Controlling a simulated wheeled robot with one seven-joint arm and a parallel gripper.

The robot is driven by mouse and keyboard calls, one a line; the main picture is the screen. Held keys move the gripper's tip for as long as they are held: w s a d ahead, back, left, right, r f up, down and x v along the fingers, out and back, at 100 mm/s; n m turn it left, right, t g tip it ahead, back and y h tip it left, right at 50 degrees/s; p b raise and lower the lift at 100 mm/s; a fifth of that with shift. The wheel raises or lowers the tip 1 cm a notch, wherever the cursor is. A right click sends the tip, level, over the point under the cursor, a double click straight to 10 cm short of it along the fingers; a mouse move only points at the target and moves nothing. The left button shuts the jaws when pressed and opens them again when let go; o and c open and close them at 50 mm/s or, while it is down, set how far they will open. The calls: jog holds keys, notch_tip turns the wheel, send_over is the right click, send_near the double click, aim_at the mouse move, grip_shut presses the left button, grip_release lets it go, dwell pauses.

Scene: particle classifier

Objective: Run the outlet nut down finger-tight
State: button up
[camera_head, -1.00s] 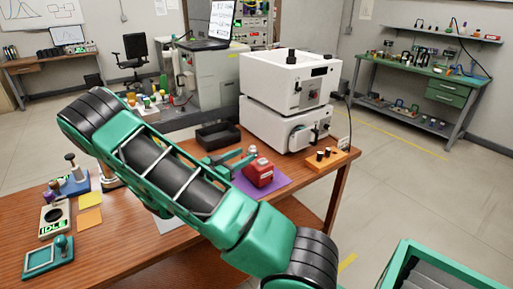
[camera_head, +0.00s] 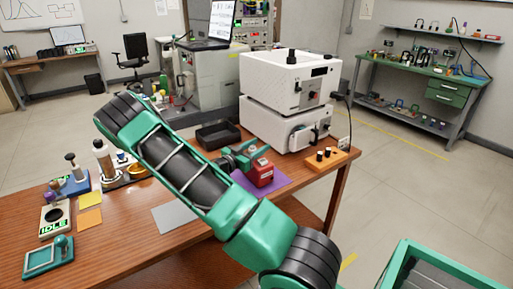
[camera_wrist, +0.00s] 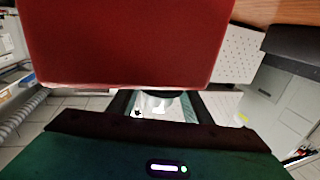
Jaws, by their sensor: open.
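A red block-shaped unit (camera_head: 262,174) sits on a purple mat (camera_head: 278,184) near the table's right side. It fills the upper part of the wrist view as a large red face (camera_wrist: 125,40). My gripper (camera_head: 256,153) is at the top of the red unit in the head view, partly hiding it. In the wrist view my gripper's dark fingers (camera_wrist: 160,106) are apart, just below the red face's edge. A pale rounded shape (camera_wrist: 158,97) shows between them; I cannot tell whether it is the outlet nut or whether the fingers touch it. The nut is not clearly visible.
A white stacked instrument (camera_head: 283,92) stands behind the red unit. A grey mat (camera_head: 175,216) lies bare on the table.

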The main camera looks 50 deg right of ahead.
jog(key=shift+d, duration=0.2)
jog(key=c, duration=1.1)
jog(key=shift+o, duration=0.2)
jog(key=shift+g, duration=0.3)
jog(key=m+g, duration=0.2)
jog(key=s+m+g+y, duration=0.1)
jog(key=m+g, duration=0.1)
jog(key=g, duration=0.1)
jog(key=m+g+y, duration=0.1)
jog(key=m+g, duration=0.1)
jog(key=g, duration=0.1)
jog(key=shift+s+a+f, duration=0.1)
jog(key=shift+s+a, duration=0.1)
jog(key=shift+s, duration=0.2)
jog(key=shift+s+a+m+g+y, duration=0.2)
jog(key=shift+m+g+y, duration=0.6)
jog(key=shift+g+y, duration=0.15)
jog(key=shift+s+a+m+g+y, duration=0.15)
jog(key=shift+m+g+y, duration=0.7)
jog(key=shift+g, duration=0.2)
jog(key=shift+s+a+m+g+y, duration=0.2)
jog(key=shift+m+g+y, duration=0.55)
jog(key=shift+g+y, duration=0.2)
